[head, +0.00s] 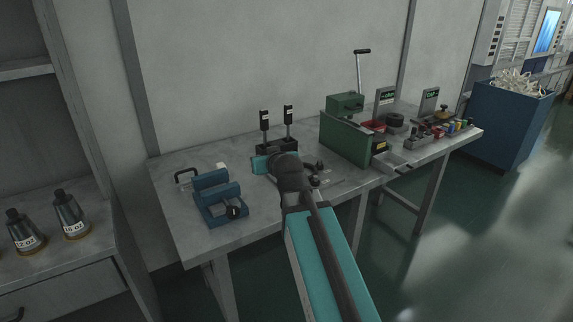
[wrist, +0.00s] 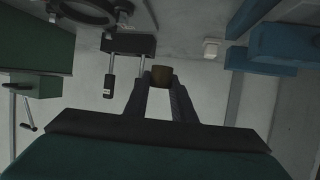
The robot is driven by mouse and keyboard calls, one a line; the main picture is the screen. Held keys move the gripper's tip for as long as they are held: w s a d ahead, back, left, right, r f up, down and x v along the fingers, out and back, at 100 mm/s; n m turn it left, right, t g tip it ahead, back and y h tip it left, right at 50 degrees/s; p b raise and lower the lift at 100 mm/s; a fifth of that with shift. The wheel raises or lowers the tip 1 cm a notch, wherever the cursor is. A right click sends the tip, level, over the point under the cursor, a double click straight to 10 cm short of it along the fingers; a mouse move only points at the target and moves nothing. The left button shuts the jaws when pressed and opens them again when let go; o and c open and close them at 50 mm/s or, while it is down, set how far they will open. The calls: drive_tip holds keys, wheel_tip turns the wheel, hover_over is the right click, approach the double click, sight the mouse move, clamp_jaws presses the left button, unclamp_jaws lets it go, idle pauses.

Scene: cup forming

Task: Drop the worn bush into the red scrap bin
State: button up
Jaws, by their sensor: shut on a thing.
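A small red container (head: 373,126), partly hidden, stands on the bench behind the green press, to the right of my arm. I cannot tell whether it is the scrap bin.
The green press (head: 346,140) with a tall lever stands right of my arm. Two black-handled gauges (head: 276,147) stand in a dark block behind my wrist. A blue fixture (head: 219,198) sits on the left. A blue bin (head: 507,125) of shavings stands beyond the bench.

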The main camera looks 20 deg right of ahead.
drive_tip(key=a, duration=0.3)
drive_tip(key=shift+w+a+r, duration=0.15)
drive_tip(key=shift+w+r, duration=0.05)
drive_tip(key=shift+r, duration=0.15)
drive_tip(key=shift+a, duration=0.1)
